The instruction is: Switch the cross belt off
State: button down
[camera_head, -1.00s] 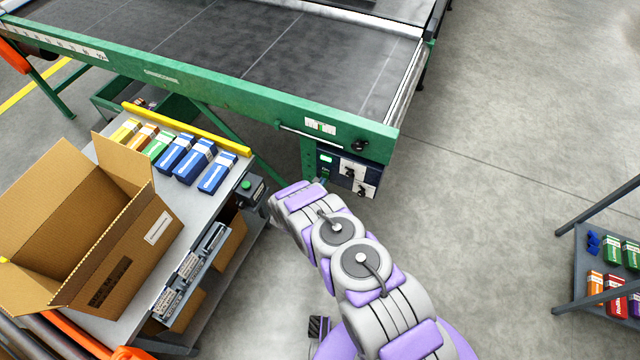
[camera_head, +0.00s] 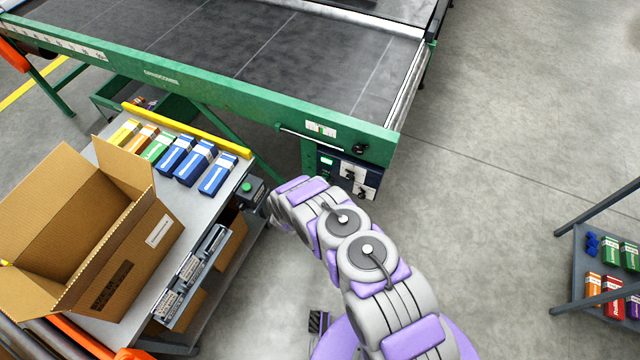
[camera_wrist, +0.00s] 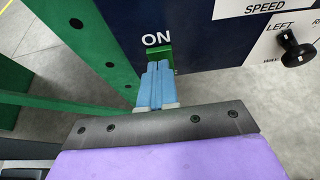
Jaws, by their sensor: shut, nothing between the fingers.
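The dark blue control box (camera_head: 345,172) hangs under the near right end of the green belt frame. In the wrist view, its face (camera_wrist: 195,32) carries a white "ON" label. Just below the label, a green switch part (camera_wrist: 160,53) shows behind my fingertips. My gripper (camera_wrist: 158,66) is shut, its blue fingers together and empty, with the tips overlapping the green part in the picture. Whether they touch it I cannot tell. The switch's lower part is hidden by the fingers. In the head view my arm hides the gripper. The belt (camera_head: 270,50) lies above.
A black knob (camera_wrist: 297,50) stands right of the switch, on a white plate. A green frame leg (camera_wrist: 95,50) is close on the left. A grey bench (camera_head: 200,225) with an open carton (camera_head: 115,250) stands left. Open floor (camera_head: 490,180) lies right.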

jog(key=shift+w+d+r, duration=0.2)
jog(key=shift+w, duration=0.05)
jog(key=f+p+v, duration=0.1)
jog(key=p+v, duration=0.2)
jog(key=v, duration=1.1)
jog(key=shift+s+f, duration=0.25)
jog(key=shift+s, duration=0.1)
